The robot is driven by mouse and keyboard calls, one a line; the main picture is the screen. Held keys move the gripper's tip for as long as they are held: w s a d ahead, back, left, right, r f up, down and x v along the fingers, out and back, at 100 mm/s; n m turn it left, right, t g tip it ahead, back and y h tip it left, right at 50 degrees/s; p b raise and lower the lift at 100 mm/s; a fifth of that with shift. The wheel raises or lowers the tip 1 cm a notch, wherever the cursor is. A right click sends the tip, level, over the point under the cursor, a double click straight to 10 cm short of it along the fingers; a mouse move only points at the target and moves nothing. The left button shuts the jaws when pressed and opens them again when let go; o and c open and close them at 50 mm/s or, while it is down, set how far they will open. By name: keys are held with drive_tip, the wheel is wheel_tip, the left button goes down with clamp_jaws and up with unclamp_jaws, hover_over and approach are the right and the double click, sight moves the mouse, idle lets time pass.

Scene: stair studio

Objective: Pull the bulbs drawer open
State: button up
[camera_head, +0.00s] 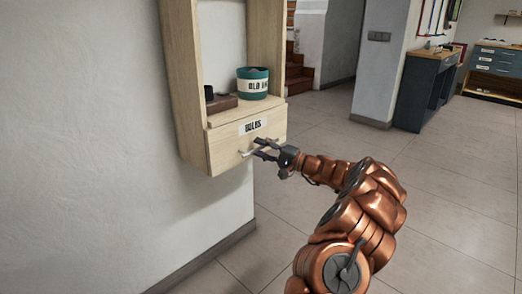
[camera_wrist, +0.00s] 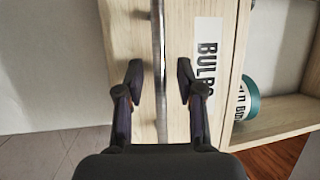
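The bulbs drawer (camera_head: 226,148) is a light wooden front at the bottom of a wall shelf unit, with a white label reading BULBS (camera_head: 253,127). It looks closed in the head view. A thin metal bar handle (camera_head: 258,149) runs across its front. In the wrist view the handle (camera_wrist: 158,60) runs up and down between the fingers of my gripper (camera_wrist: 158,88). The gripper is open, with a finger on each side of the bar and a gap on both sides. In the head view my gripper (camera_head: 267,149) is right at the handle.
Above the drawer, the shelf holds a teal and white labelled pot (camera_head: 252,82) and a dark brown box (camera_head: 221,103). The shelf's side posts (camera_head: 181,80) rise on both sides. The tiled floor (camera_head: 450,180) to the right is clear. Blue cabinets (camera_head: 424,90) stand farther back.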

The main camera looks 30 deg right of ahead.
clamp_jaws()
idle(0.7)
